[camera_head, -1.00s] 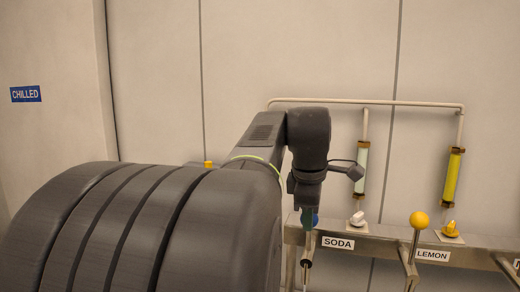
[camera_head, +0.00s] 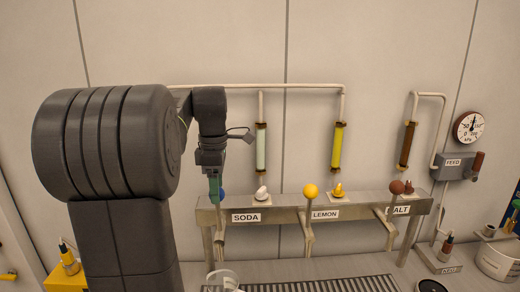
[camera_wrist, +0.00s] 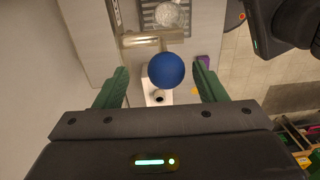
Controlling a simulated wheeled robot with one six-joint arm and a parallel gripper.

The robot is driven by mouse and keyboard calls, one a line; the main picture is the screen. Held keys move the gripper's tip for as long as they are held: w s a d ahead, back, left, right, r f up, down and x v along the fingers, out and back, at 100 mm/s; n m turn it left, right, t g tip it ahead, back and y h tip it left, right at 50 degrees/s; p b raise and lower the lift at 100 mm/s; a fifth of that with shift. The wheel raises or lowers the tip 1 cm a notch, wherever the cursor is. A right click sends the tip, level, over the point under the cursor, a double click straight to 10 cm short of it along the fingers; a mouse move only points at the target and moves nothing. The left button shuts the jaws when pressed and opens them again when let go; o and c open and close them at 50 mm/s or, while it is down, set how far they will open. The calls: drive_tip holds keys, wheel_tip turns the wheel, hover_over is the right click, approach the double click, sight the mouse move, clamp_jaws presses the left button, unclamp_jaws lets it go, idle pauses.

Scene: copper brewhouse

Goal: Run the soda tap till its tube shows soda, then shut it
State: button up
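The soda tap's blue knob (camera_head: 222,194) stands at the left end of the steel tap rail (camera_head: 285,208), by the SODA label (camera_head: 246,218). A pale, whitish-green tube (camera_head: 261,148) stands above the rail near that label, over a white knob (camera_head: 262,193). My gripper (camera_head: 214,196) points down at the blue knob and partly hides it. In the wrist view the blue knob (camera_wrist: 166,70) sits in the gap between my two green fingers, with space on both sides. My gripper (camera_wrist: 161,88) is open and holds nothing.
The lemon tap's yellow knob (camera_head: 311,190) and yellow tube (camera_head: 338,147) are to the right, then a brown tube (camera_head: 406,146). A gauge (camera_head: 468,127) is at the far right.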

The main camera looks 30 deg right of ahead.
drive_tip(key=shift+o, duration=1.4)
drive_tip(key=shift+r, duration=3.55)
drive_tip(key=shift+f, duration=0.1)
